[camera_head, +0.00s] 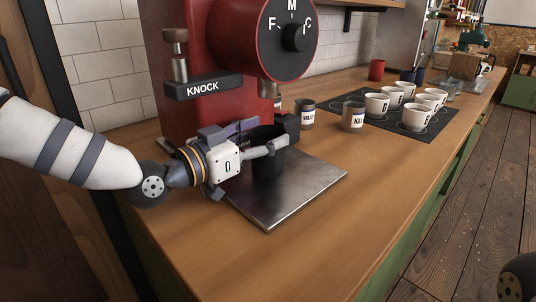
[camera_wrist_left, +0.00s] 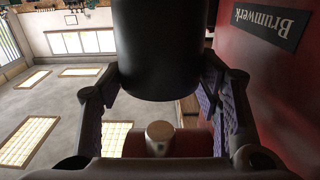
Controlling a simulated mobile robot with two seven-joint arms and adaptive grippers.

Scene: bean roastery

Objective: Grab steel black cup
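The black cup (camera_head: 269,168) stands upright on the steel plate (camera_head: 300,190) in front of the red machine. My left gripper (camera_head: 274,142) reaches in from the left with one finger on each side of the cup; the near finger crosses in front of its upper part. In the left wrist view the cup (camera_wrist_left: 158,50) fills the space between the two fingers, and both fingertips lie very near or against its sides. Whether they press on it I cannot tell. My right gripper is out of view.
The red machine (camera_head: 218,120) rises right behind the cup and gripper. Small labelled tins (camera_head: 353,116) and several white cups (camera_head: 377,105) on a dark mat (camera_head: 385,124) stand farther along the wooden counter (camera_head: 345,235). The counter's front part is clear.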

